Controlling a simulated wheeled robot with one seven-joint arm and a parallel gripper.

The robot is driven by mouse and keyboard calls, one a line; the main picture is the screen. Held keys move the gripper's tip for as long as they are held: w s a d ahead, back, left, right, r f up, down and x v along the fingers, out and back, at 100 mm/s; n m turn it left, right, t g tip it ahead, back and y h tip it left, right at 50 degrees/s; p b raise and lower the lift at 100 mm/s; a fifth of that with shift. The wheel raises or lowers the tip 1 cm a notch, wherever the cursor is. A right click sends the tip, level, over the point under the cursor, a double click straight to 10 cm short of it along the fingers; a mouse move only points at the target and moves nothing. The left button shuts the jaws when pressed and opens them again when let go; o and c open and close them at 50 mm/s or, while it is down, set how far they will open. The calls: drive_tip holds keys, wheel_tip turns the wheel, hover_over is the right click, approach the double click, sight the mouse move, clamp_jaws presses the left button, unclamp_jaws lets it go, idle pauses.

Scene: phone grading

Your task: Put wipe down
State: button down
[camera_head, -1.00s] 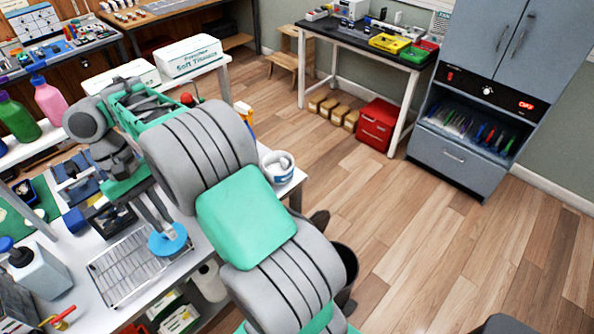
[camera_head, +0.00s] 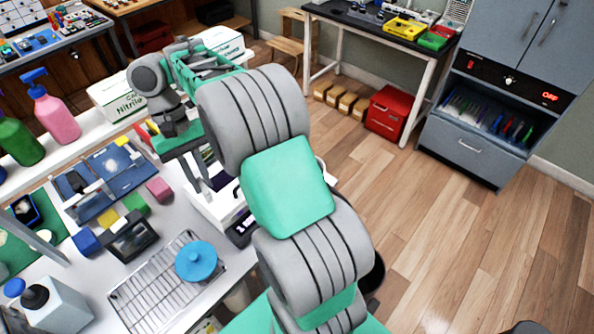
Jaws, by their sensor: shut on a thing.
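My gripper (camera_head: 206,178) points down over the bench, left of my arm's large grey and green links. Its slim dark fingers are shut on the wipe, of which at most a small pale grey-blue patch shows at the fingertips. I cannot make out the wipe's shape or whether it touches anything. A white device with a dark display (camera_head: 241,226) stands just below and beside the fingers, partly hidden by my arm.
Glove boxes (camera_head: 117,94) and spray bottles (camera_head: 52,117) line the back shelf.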

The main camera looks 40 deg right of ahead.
drive_tip(key=s+d+f+m+t+y+b, duration=0.15)
drive_tip(key=s+d+m+t+b, duration=0.35)
drive_tip(key=d+m, duration=0.7)
drive_tip(key=s+d+f+m+t+y, duration=0.1)
drive_tip(key=s+d+f+m+t, duration=0.15)
drive_tip(key=s+d+m, duration=0.75)
drive_tip(key=w+d+f+m+b, duration=0.1)
drive_tip(key=w+d+f+m, duration=0.1)
drive_tip(key=w+d+f, duration=1)
drive_tip(key=shift+w+d+f, duration=0.15)
drive_tip(key=shift+w+f, duration=0.15)
drive_tip(key=shift+w, duration=0.15)
drive_tip(key=shift+f+y, duration=0.2)
drive_tip(key=shift+y, duration=0.05)
drive_tip(key=shift+f, duration=0.45)
drive_tip(key=c, duration=1.4)
unclamp_jaws()
